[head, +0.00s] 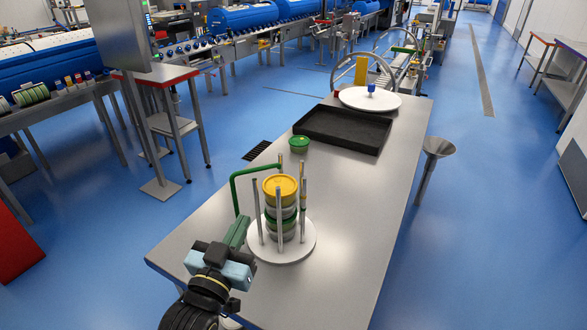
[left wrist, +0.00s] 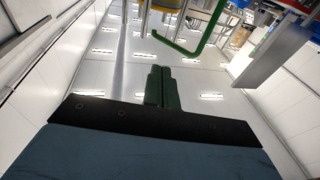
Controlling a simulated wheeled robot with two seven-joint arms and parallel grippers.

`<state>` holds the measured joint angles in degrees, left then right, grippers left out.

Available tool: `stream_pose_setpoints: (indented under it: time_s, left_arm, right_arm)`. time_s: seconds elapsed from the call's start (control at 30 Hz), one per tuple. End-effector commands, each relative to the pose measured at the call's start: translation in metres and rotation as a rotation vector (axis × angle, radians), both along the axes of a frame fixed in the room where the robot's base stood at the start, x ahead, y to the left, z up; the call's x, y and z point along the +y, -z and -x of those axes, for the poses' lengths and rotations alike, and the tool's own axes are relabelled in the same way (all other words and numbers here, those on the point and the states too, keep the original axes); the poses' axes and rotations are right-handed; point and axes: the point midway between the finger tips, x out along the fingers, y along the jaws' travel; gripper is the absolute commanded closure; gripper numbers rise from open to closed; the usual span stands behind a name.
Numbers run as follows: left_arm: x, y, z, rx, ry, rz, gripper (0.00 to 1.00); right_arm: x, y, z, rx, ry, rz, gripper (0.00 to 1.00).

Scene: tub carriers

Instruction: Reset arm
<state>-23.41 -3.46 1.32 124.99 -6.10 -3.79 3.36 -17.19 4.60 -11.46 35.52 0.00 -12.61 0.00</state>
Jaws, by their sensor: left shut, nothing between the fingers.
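My left gripper (head: 239,230) is at the near left part of the table; it is shut and empty, and its dark green fingers (left wrist: 160,87) are together in the left wrist view. Just beyond it stands a tub carrier with a round white base (head: 300,248), upright metal posts and a green bent handle (head: 234,190). The handle also shows in the left wrist view (left wrist: 207,40), apart from the fingertips. Inside the posts is a stack of tubs, with a yellow lid (head: 280,186) on top and a green lid lower down. My right gripper is out of view.
A green-lidded tub (head: 299,143) stands alone on the grey table (head: 345,220) behind the carrier. Beyond it are an empty black tray (head: 344,129) and a white disc (head: 388,101) with a blue piece (head: 371,88). The table's right side is clear.

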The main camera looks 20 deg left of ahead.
Motion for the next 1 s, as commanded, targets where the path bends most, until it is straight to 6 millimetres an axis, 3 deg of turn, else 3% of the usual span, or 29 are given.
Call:
stream_pose_setpoints:
  time_s: [0.17,0.37,0.47,0.7,1.0]
  left_arm:
    - [-0.001,0.005,0.001,0.033,0.004,0.0,1.0]
    - [-0.007,0.044,0.014,0.299,0.03,-0.003,1.0]
    - [-0.012,0.071,0.031,0.492,0.051,-0.008,1.0]
    - [-0.023,0.122,0.095,0.93,0.105,-0.042,1.0]
    - [-0.026,0.145,0.169,1.294,0.152,-0.088,1.0]
  right_arm:
    - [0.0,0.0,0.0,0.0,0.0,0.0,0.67]
    - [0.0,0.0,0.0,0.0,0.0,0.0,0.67]
    - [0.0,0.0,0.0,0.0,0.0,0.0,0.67]
    - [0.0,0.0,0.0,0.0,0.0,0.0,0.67]
    - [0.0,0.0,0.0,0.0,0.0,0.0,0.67]
